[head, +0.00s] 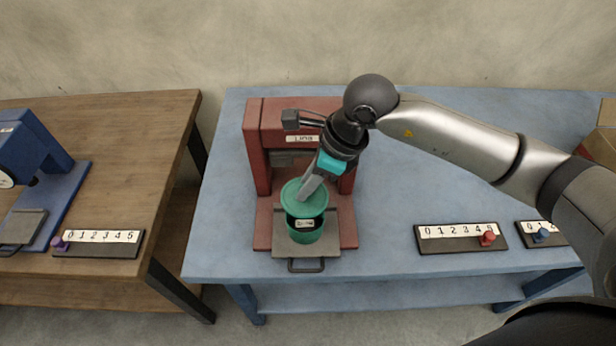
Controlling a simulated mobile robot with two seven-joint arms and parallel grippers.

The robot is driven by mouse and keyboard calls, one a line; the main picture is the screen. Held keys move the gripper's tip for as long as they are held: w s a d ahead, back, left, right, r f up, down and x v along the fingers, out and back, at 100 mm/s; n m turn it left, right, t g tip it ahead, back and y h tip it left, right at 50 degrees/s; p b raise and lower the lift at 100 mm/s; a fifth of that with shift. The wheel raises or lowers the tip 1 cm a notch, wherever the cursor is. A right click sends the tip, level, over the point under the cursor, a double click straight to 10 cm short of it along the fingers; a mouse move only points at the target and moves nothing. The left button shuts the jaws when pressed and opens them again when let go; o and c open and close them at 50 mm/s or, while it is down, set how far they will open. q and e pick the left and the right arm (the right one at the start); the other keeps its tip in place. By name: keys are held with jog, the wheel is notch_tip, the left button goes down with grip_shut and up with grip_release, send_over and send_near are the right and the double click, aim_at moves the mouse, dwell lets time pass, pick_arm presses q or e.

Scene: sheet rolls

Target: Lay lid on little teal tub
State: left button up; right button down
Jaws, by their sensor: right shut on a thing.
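The little teal tub (305,234) stands on the grey tray of a red machine, with a pale label on its front. The teal lid (296,207) is over the tub's top, and a dark gap shows between lid and tub at the front. My right gripper (309,189) points down from above and is shut on the lid; its fingertips partly hide the grip point. I cannot tell whether the lid touches the rim at the back. My left gripper is not in view.
The red machine (261,155) stands around the tub on the blue table (400,262). A number board with a red peg (455,238) and another with a blue peg (541,234) lie to the right. A blue machine (36,150) stands on the wooden table at left.

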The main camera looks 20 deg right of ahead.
aim_at(313, 196)
jog(key=shift+f, duration=0.1)
notch_tip(313, 196, down, 5)
jog(key=b, duration=0.3)
jog(key=shift+f+b, duration=0.65)
jog(key=shift+b, duration=0.3)
jog(key=shift+r, duration=0.1)
jog(key=shift+f+b, duration=0.5)
jog(key=shift+b, duration=0.35)
dwell(1.7)
dwell(0.3)
jog(key=shift+c, duration=0.4)
grip_release()
